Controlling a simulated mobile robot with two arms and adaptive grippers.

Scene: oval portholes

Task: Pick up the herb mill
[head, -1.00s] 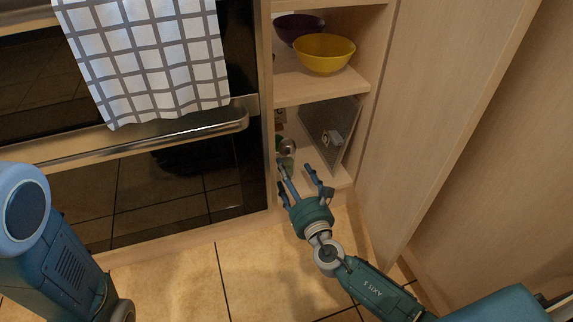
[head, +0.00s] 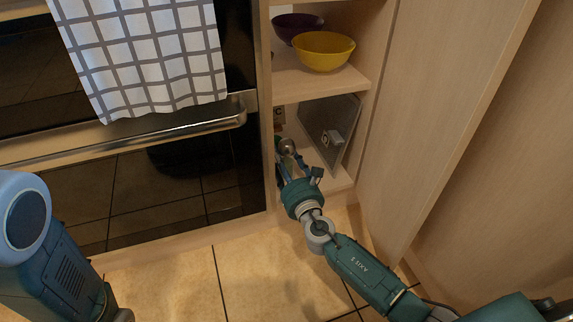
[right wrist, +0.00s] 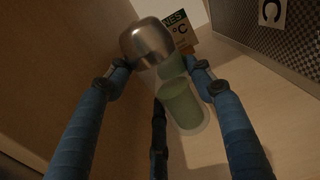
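The herb mill has a rounded shiny metal cap and a clear body with green contents. It shows in the right wrist view (right wrist: 183,104) and, small and partly hidden, in the head view (head: 287,146), on the bottom shelf of the cupboard. My right gripper (head: 299,168) reaches into that shelf. In the right wrist view its fingers (right wrist: 160,78) are spread, with the mill between and just beyond their tips. Contact is not clear. Of my left arm only a blue link shows at the lower left; its gripper is out of view.
A yellow bowl (head: 323,52) and a purple bowl (head: 297,28) stand on the shelf above. A dark mesh panel (head: 330,130) stands at the right of the bottom shelf. A labelled box (right wrist: 180,30) is behind the mill. The oven (head: 130,185) is to the left.

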